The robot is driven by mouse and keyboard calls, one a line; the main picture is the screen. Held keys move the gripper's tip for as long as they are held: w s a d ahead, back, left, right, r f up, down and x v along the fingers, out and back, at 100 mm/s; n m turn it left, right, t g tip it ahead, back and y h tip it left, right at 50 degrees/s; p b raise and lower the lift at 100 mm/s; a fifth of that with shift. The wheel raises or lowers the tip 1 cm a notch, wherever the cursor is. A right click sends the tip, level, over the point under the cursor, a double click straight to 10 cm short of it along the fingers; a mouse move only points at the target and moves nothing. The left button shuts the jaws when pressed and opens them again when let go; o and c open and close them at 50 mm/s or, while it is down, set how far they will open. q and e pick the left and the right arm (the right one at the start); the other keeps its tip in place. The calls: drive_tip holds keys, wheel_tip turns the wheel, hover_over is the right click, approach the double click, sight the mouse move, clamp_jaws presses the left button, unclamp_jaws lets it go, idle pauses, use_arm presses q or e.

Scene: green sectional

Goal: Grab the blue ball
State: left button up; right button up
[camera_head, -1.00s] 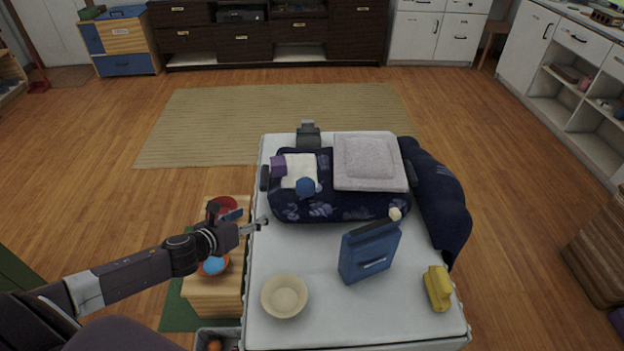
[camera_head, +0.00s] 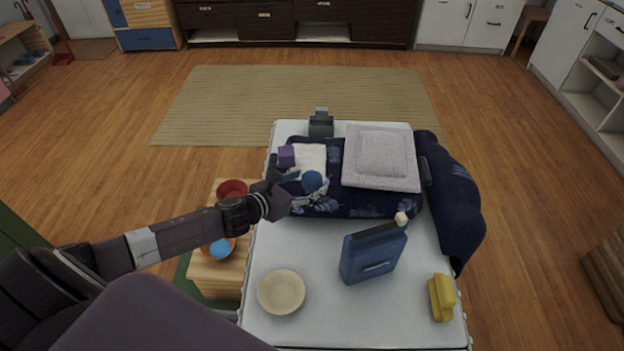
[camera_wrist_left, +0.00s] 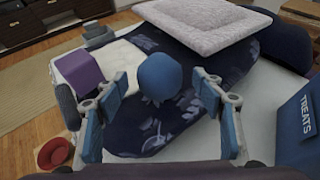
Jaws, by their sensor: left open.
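The blue ball (camera_head: 312,181) rests on the dark blue patterned cushion (camera_head: 352,206), beside a white cloth (camera_head: 311,158). In the left wrist view the ball (camera_wrist_left: 160,76) sits ahead of and between the spread fingers of my left gripper (camera_wrist_left: 160,118). My left gripper also shows in the head view (camera_head: 300,184), with its fingers reaching to the ball. It is open, and its fingers do not grip the ball. My right gripper is in neither view.
A purple block (camera_head: 286,156) and a grey pillow (camera_head: 381,157) lie near the ball. A blue treats box (camera_head: 372,254), a beige bowl (camera_head: 281,292) and a yellow object (camera_head: 441,298) stand on the white table (camera_head: 320,320). A wooden stand with a red bowl (camera_head: 231,190) is at left.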

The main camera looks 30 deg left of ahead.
use_arm(q)
drive_tip(key=shift+x, duration=1.15)
drive_tip(key=shift+w+f, duration=0.1)
drive_tip(key=shift+w, duration=0.2)
drive_tip(key=c, duration=1.3)
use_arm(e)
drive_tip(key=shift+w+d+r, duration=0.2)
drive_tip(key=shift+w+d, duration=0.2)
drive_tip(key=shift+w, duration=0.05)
